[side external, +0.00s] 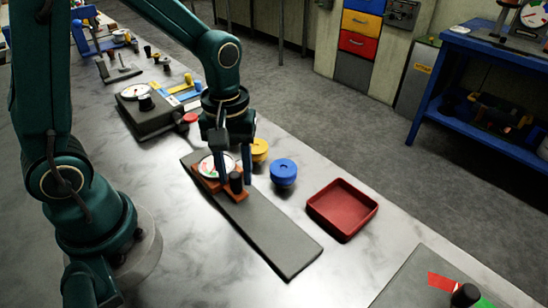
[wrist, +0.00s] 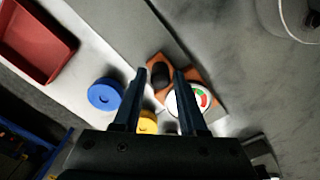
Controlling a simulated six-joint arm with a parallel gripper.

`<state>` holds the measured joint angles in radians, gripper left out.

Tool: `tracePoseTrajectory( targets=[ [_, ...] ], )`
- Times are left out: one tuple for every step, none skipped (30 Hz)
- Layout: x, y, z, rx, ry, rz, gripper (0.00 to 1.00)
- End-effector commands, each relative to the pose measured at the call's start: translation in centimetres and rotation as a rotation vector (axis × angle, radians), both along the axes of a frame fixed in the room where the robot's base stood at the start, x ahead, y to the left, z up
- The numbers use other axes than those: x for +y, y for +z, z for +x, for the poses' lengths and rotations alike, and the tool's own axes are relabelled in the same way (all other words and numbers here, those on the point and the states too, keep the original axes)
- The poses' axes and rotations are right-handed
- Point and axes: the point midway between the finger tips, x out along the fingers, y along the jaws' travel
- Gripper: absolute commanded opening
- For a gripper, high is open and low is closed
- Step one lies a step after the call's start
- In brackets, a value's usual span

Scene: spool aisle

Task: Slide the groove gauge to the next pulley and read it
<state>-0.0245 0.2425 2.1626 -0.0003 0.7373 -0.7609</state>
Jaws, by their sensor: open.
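The groove gauge has an orange base (side external: 234,194), a white dial and a black knob (side external: 236,183). It sits on a long dark grey plate (side external: 275,233) on the bench. My gripper (side external: 235,182) points down at the gauge with its jaws open. In the wrist view the knob (wrist: 160,75) appears between the two fingertips, with a gap on each side. The dial (wrist: 188,100) shows red and green there and is partly covered by a finger; its reading is too small to tell. A yellow pulley (side external: 259,150) and a blue pulley (side external: 284,172) stand beside the plate.
An empty red tray (side external: 342,209) lies to the right of the blue pulley. A dark block with another dial (side external: 145,112) stands further back, near a small red part (side external: 190,117). Another grey plate (side external: 425,280) is at front right. The plate's near end is clear.

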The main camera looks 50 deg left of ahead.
Motion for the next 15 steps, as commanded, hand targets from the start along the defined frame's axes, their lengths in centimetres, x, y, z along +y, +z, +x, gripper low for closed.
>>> tracePoseTrajectory(
  targets=[
    [-0.01, -0.46, -0.08, 0.004, 0.000, 0.000, 0.41],
    [0.00, -0.63, -0.06, 0.003, 0.000, 0.000, 0.41],
    [0.00, -0.80, -0.07, 0.002, 0.000, -0.001, 0.41],
    [0.00, -0.90, -0.06, 0.001, 0.000, 0.000, 0.41],
    [-0.01, -0.96, -0.05, 0.000, -0.001, 0.000, 0.41],
    [0.00, -1.01, -0.04, 0.000, -0.001, 0.000, 0.41],
    [0.00, -1.02, -0.04, 0.000, -0.001, 0.000, 0.41],
    [-0.01, -1.02, -0.04, 0.000, -0.001, 0.000, 0.41],
    [0.00, -1.01, -0.03, -0.001, -0.001, -0.001, 0.41],
    [0.00, -1.01, -0.03, -0.001, -0.001, 0.000, 0.41],
    [0.00, -1.00, -0.03, -0.001, -0.001, 0.000, 0.41],
    [0.00, -1.00, -0.03, -0.001, -0.001, 0.000, 0.38],
    [0.00, -0.99, -0.03, -0.001, -0.001, 0.000, 0.26],
    [0.00, -0.99, -0.03, -0.001, -0.001, 0.000, 0.15],
    [0.00, -0.99, -0.03, -0.001, -0.001, 0.000, 0.00]
  ],
)
